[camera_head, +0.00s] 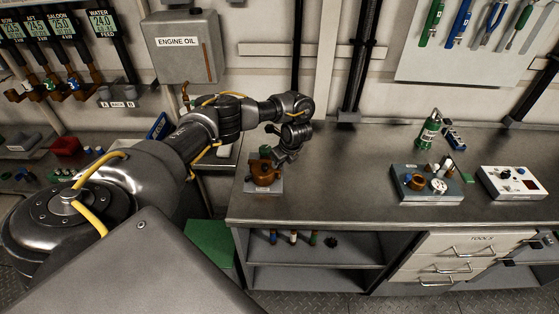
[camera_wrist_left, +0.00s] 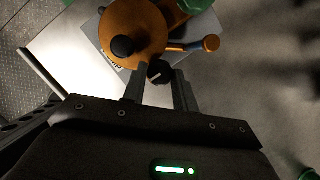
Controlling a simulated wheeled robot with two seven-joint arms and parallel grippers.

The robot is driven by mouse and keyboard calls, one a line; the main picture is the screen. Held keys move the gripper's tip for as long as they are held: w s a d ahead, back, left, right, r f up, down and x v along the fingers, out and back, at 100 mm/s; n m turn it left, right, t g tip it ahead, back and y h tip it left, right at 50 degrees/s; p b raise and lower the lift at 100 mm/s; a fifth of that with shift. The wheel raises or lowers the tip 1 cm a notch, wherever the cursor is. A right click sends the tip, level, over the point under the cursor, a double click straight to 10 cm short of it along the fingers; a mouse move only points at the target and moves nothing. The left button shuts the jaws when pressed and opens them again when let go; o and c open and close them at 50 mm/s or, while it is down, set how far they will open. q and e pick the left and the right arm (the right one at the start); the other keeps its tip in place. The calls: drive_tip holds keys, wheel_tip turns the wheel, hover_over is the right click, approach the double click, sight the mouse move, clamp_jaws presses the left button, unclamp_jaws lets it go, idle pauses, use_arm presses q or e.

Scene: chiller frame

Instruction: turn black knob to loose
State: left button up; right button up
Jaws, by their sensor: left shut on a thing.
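An orange-brown pump-like unit (camera_head: 262,174) stands on a grey base plate at the left end of the bench. In the left wrist view the orange body (camera_wrist_left: 135,30) carries a black round cap (camera_wrist_left: 122,46) and a side arm with an orange end. A small black knob (camera_wrist_left: 159,72) with a pale mark sits at the near side. My left gripper (camera_wrist_left: 160,80) is shut on this black knob, one finger on each side. In the head view my left gripper (camera_head: 284,154) reaches down at the unit's right side, and the knob is hidden there. My right gripper is not in view.
The bench top (camera_head: 335,175) is clear right of the unit. Farther right stand a blue-grey fixture (camera_head: 428,193), a white control box (camera_head: 512,183) and a green cylinder (camera_head: 428,130). An engine oil box (camera_head: 182,50) hangs on the wall behind my arm.

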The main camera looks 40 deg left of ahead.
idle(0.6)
use_arm(q)
drive_tip(key=o, duration=1)
drive_tip(key=shift+c, duration=0.2)
drive_tip(key=v, duration=1)
drive_tip(key=shift+r, duration=0.35)
drive_tip(key=shift+d, duration=0.1)
